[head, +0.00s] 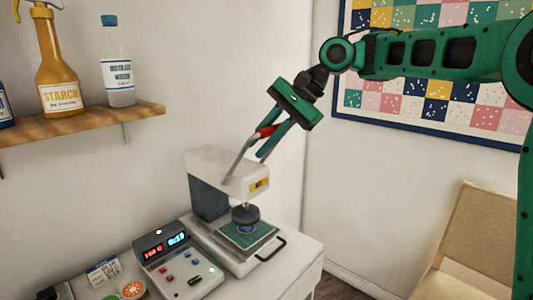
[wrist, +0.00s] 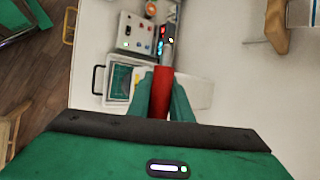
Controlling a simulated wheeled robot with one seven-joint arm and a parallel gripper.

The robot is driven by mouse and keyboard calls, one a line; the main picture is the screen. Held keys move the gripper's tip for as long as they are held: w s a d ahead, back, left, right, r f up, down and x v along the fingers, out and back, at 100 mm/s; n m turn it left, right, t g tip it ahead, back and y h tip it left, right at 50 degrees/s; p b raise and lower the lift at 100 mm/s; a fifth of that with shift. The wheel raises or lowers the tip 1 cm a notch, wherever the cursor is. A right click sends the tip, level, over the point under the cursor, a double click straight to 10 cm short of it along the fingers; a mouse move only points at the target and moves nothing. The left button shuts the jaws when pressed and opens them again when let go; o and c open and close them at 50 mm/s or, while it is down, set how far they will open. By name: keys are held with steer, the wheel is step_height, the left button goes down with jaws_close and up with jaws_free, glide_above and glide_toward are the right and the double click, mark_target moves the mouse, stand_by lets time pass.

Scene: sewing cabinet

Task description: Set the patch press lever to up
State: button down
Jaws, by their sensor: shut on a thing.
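The patch press (head: 215,180) stands on a white cabinet top, with a round dark pressing head (head: 245,215) over a green patch (head: 248,236) on its base. Its lever (head: 240,154) is a grey metal arm that rises from the press's side and slants up to the right, ending in a red grip (head: 267,130). My gripper (head: 270,140) is shut on the red grip, above the press. In the wrist view the red grip (wrist: 161,92) sits between my two green fingers (wrist: 162,98). The lever's lower part is hidden there.
A control box (head: 180,262) with lit red and blue displays stands left of the press. A wooden shelf (head: 90,122) with bottles is on the left wall. A framed quilt (head: 430,105) hangs behind my arm. A chair (head: 475,240) stands at the right.

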steer(key=shift+w+a+r, duration=0.25)
steer(key=shift+a+r, duration=0.05)
stand_by(0.4)
steer(key=c, duration=1.6)
jaws_free()
steer(key=v, duration=1)
steer(key=shift+w+d+r, duration=0.1)
steer(key=shift+d+r, duration=0.1)
steer(key=shift+r, duration=0.15)
